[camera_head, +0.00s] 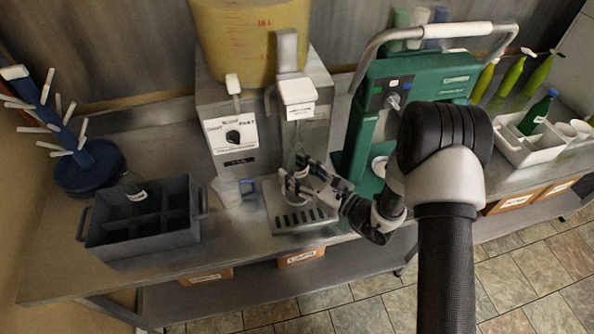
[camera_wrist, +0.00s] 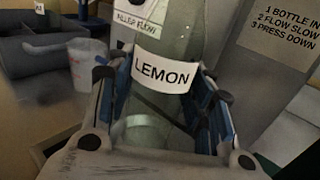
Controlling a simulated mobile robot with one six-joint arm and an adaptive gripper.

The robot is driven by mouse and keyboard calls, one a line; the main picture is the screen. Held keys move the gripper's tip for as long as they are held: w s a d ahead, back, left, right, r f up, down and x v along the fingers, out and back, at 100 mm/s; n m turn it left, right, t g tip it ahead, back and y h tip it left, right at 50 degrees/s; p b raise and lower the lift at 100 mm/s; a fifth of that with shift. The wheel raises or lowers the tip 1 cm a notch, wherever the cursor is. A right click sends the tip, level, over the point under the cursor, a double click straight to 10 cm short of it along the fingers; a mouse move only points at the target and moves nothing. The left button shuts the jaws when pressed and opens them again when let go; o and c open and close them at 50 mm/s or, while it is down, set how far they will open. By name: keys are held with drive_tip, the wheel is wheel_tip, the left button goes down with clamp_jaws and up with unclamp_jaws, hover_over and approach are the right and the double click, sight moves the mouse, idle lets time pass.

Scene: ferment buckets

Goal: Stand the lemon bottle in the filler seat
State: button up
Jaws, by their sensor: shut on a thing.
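My gripper (camera_head: 298,181) is shut on the lemon bottle (camera_head: 301,161), a clear glass bottle. Its white LEMON label (camera_wrist: 161,73) faces the wrist camera between the two blue-edged fingers (camera_wrist: 160,88). The bottle looks about upright in front of the steel filler (camera_head: 238,141), below its white-topped spout (camera_head: 297,92). A slotted drip tray (camera_head: 283,222), which looks like the filler seat, lies under the gripper. The bottle's base is hidden in the head view, so I cannot tell whether it touches the tray.
A clear measuring cup (camera_head: 227,192) stands left of the tray, and a grey divided crate (camera_head: 150,243) is farther left. A blue drying tree (camera_head: 88,170) is behind the crate. A green machine (camera_head: 362,130) stands close on the right. A white crate (camera_head: 512,150) holds a green bottle.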

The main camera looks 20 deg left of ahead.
drive_tip(key=shift+f+b, duration=0.8)
drive_tip(key=shift+b, duration=0.05)
idle(1.2)
drive_tip(key=o, duration=1.3)
drive_tip(key=v, duration=1.2)
drive_tip(key=s+d, duration=0.6)
drive_tip(key=s, duration=0.5)
drive_tip(key=shift+d+r, duration=0.4)
drive_tip(key=shift+r, duration=0.1)
